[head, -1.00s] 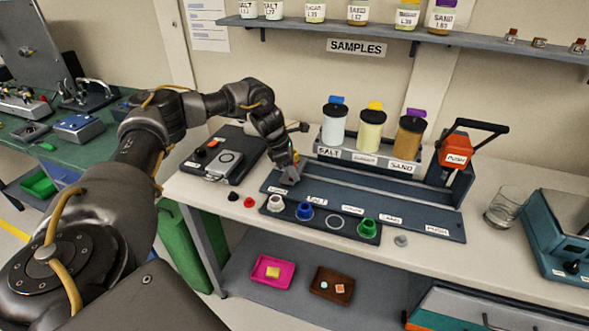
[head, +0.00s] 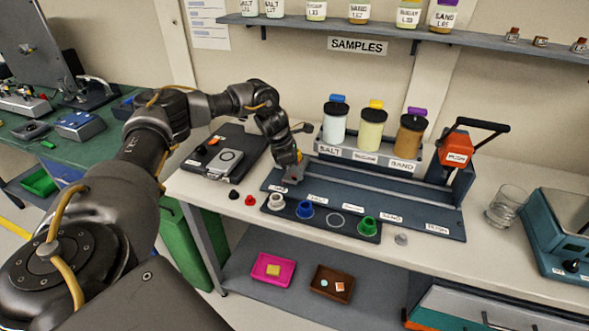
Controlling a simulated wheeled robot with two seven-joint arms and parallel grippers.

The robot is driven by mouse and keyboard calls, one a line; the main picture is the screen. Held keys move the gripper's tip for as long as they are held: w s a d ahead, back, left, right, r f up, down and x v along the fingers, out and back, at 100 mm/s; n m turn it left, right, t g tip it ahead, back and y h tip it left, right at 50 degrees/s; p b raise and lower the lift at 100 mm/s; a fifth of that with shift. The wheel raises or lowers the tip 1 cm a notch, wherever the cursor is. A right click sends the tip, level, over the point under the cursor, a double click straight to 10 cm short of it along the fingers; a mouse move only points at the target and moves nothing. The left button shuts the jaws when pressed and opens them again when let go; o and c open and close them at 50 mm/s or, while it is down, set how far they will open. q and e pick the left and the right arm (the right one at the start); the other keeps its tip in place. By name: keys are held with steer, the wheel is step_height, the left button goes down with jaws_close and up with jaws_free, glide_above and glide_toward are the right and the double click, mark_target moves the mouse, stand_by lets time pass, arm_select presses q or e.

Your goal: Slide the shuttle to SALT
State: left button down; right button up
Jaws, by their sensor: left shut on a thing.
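The dark blue-grey slide track (head: 400,203) lies on the bench, with small white labels along its front edge. The SALT label (head: 317,197) is the second from the left. My left gripper (head: 293,178) is low over the left end of the track, shut on the shuttle, which is mostly hidden by the fingers. It stands between the leftmost label (head: 277,188) and the SALT label, still left of SALT. Behind the track, the white-filled SALT jar (head: 334,124) stands in a rack at the left. My right gripper is not in view.
A yellow jar (head: 371,132) and brown SAND jar (head: 408,138) share the rack. A red PUSH block with a black handle (head: 457,149) stands at the track's right end. A strip with coloured knobs (head: 337,221) lies in front. A glass beaker (head: 506,206) is at right.

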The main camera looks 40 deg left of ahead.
arm_select(q)
steer(key=w+d, duration=0.1)
steer(key=d, duration=0.3)
steer(key=w+d, duration=0.1)
steer(key=d, duration=0.2)
steer(key=w+d, duration=0.2)
steer(key=d, duration=0.2)
steer(key=shift+w+d, duration=0.1)
steer(key=shift+d, duration=0.2)
steer(key=c, duration=1.4)
jaws_free()
steer(key=shift+o, duration=0.2)
steer(key=b+v, duration=0.2)
steer(key=v, duration=0.9)
steer(key=shift+b, duration=0.3)
steer(key=shift+a+f, duration=0.15)
